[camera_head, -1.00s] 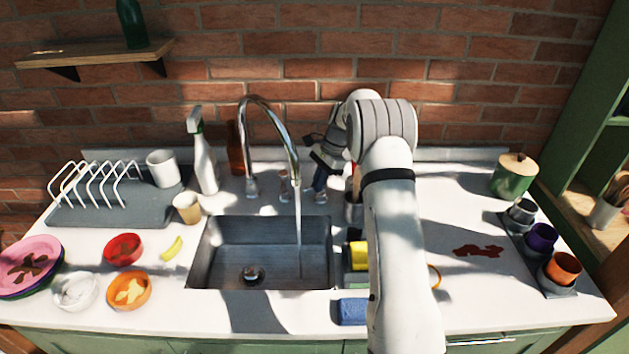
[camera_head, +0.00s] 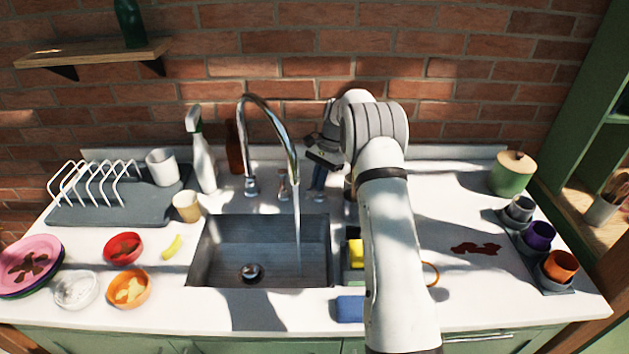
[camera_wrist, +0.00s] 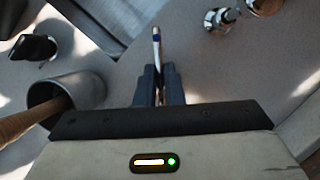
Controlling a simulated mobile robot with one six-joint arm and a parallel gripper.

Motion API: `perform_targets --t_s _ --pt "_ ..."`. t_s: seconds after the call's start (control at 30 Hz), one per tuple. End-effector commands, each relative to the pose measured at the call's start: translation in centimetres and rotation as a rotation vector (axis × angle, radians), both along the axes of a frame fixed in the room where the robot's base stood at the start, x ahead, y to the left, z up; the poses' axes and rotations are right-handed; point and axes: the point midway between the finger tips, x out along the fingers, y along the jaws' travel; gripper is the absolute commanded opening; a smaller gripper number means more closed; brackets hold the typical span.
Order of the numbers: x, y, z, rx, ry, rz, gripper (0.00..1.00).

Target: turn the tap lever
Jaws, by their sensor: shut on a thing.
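The chrome tap (camera_head: 270,104) arches over the sink, and water runs from its spout. The tap lever (camera_wrist: 156,48) is a thin metal bar with a blue mark, seen in the wrist view. My gripper (camera_head: 318,184) is beside the tap, to its right, pointing down. In the wrist view its dark fingers (camera_wrist: 158,72) are shut on the lever, whose tip sticks out beyond them. In the head view the fingers hide most of the lever.
The sink (camera_head: 210,260) lies in front of the tap. A spray bottle (camera_head: 203,160) and a brown bottle (camera_head: 235,150) stand left of the tap. A grey pot (camera_wrist: 85,88) with a wooden handle in it is close to my gripper's left in the wrist view.

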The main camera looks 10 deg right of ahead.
Motion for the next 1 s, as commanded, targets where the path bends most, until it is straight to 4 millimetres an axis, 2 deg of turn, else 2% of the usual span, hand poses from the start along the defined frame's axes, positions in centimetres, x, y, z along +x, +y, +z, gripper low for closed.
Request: perform_targets --t_s 0.03,0.07,0.3,0.67,1.0 --pt "0.3 -0.2 0.1 -0.004 -0.012 -0.004 0.0" --pt "0.3 -0.2 0.1 -0.004 -0.012 -0.004 0.11" --pt "0.1 -0.2 0.0 -0.002 -0.005 -0.003 0.3" --pt "0.3 -0.3 0.6 -0.001 -0.004 -0.003 0.3" --pt "1.7 -2.0 5.6 -0.001 -0.006 -0.003 0.3"
